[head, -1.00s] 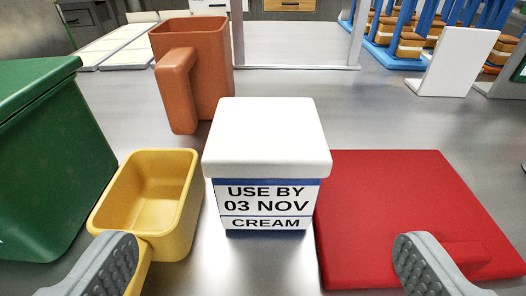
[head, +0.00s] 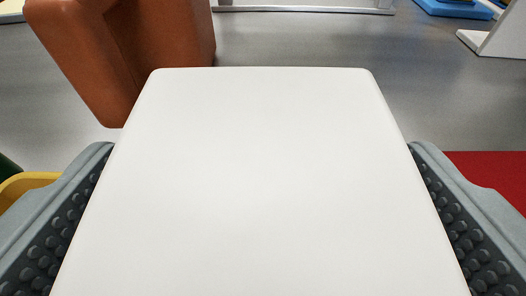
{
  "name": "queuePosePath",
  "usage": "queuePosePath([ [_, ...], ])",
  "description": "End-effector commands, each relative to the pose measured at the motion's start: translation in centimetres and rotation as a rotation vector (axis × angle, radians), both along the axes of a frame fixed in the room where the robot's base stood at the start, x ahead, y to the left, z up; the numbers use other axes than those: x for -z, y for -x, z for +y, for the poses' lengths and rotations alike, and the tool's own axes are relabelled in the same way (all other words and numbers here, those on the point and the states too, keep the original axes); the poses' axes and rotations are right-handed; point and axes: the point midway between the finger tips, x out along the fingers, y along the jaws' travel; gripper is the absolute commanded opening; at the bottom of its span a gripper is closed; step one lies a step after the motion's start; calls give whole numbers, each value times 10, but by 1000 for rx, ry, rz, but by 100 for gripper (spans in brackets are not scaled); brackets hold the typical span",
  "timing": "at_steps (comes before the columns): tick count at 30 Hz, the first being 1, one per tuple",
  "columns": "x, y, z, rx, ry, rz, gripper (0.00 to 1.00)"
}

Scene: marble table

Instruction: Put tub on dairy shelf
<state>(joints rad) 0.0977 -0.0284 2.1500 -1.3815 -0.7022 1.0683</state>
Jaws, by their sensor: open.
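The tub (head: 262,180) fills the middle of the head view, and only its white lid shows now. Its label, which read "USE BY 03 NOV CREAM" in the earlier frame, is out of sight. My gripper (head: 262,215) is open, with one grey, studded finger on each side of the tub. The fingers are close beside the lid edges; I cannot tell whether they touch it. The dairy shelf cannot be identified in this view.
A brown jug (head: 135,55) stands just behind the tub at the left. A yellow container (head: 28,184) is at the left edge and a red board (head: 490,175) at the right. A white stand (head: 495,40) is at the far right.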

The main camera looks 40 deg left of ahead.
Motion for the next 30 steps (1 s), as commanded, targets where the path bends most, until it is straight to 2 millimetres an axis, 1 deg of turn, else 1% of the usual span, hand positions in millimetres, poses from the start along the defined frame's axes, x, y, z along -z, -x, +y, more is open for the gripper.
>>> queuePosePath([
  [3,2,-7,6,-1,0,-1,94],
  [9,2,-7,6,0,0,-1,94],
  [11,2,-7,6,0,0,-1,82],
  [12,2,-7,6,0,0,-1,74],
  [14,2,-7,6,0,0,-1,62],
  [15,2,-7,5,0,0,-1,54],
  [17,2,-7,5,0,0,-1,43],
  [18,2,-7,5,0,0,-1,35],
  [19,2,-7,5,0,0,-1,35],
  [20,2,-7,5,0,0,-1,30],
  [26,0,-7,5,0,0,-2,30],
  [30,-14,-7,5,0,0,-4,30],
])
